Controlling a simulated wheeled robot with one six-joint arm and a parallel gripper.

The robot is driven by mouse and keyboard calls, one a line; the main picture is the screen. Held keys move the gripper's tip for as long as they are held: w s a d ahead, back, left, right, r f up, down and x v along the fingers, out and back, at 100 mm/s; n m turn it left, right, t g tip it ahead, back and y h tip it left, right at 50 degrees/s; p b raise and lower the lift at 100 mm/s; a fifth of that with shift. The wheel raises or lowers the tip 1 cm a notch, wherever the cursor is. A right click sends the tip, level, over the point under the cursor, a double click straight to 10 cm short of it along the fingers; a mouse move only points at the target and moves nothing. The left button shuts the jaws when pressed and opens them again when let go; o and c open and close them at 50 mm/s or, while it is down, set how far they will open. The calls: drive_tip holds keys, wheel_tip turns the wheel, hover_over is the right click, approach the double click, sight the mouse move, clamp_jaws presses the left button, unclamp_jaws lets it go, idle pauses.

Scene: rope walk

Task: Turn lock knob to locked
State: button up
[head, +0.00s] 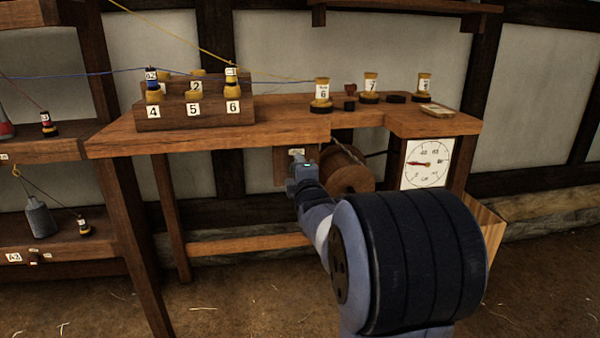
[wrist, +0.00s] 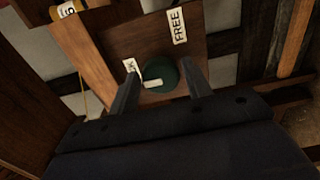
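The lock knob (wrist: 167,73) is a round green knob with a white pointer, on a wooden board in the wrist view. Its pointer is turned left, toward a white label (wrist: 134,67) partly hidden by a finger; "CK" seems to show. A FREE label (wrist: 177,26) sits above the knob in that view. My gripper (wrist: 160,70) has its two fingers apart, one on each side of the knob. I cannot tell whether they touch it. In the head view my gripper (head: 303,167) is in front of the board under the bench, and the knob is hidden.
The wooden bench (head: 270,132) overhangs the board. A wooden reel (head: 347,170) is just right of my gripper, and a white dial (head: 427,163) is farther right. Numbered spools (head: 321,92) stand on the bench. A low rail (head: 245,244) runs beneath.

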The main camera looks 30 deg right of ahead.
drive_tip(key=shift+o, duration=1)
drive_tip(key=shift+s, duration=0.1)
drive_tip(key=p+v, duration=0.2)
drive_tip(key=v, duration=0.8)
drive_tip(key=shift+s, duration=0.3)
drive_tip(key=shift+w+a, duration=0.1)
drive_tip(key=b+x, duration=0.2)
drive_tip(key=x, duration=0.8)
drive_tip(key=shift+w, duration=0.3)
